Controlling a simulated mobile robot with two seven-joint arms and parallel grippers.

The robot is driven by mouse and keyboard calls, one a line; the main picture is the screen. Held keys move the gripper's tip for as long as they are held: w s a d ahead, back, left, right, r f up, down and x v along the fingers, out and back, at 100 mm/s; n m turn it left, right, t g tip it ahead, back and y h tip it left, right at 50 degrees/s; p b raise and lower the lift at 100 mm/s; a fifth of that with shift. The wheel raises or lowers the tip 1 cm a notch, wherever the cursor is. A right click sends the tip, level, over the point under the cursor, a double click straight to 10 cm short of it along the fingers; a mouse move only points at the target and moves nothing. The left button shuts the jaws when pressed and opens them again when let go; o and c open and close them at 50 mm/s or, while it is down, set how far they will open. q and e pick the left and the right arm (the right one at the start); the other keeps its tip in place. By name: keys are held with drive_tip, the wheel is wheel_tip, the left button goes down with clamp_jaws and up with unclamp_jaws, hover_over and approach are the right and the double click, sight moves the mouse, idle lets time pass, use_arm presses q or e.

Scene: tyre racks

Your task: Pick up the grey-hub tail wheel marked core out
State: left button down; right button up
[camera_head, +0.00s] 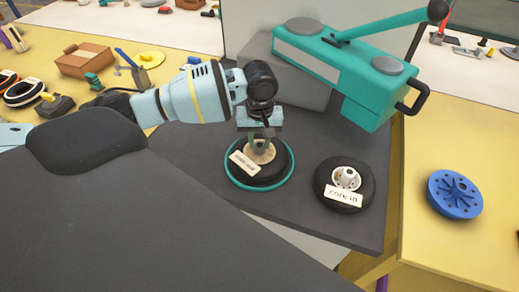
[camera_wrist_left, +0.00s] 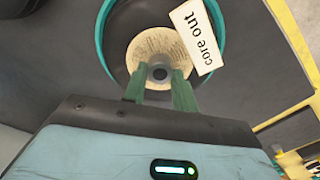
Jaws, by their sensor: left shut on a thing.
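The tail wheel marked "core out" (camera_head: 270,176) is a black tyre with a pale beige hub and a white label. In the left wrist view its hub (camera_wrist_left: 178,45) and label (camera_wrist_left: 197,36) show close up. A teal ring (camera_head: 288,179) surrounds the tyre. My left gripper (camera_head: 260,148) points down at the hub, and its green fingers (camera_wrist_left: 160,88) are shut on the middle of the wheel. I cannot tell whether the wheel is clear of the dark surface. A second wheel, marked "core in" (camera_head: 361,175), lies to the right with a whitish hub. My right gripper is not in view.
A teal machine (camera_head: 345,75) with a lever and black handle stands behind on the dark surface (camera_head: 305,210). A blue disc (camera_head: 455,194) lies on the yellow table at right. A cardboard box (camera_head: 85,60) and tools lie at back left.

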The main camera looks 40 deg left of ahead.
sight(260, 144)
use_arm(q)
drive_tip(key=shift+r, duration=0.1)
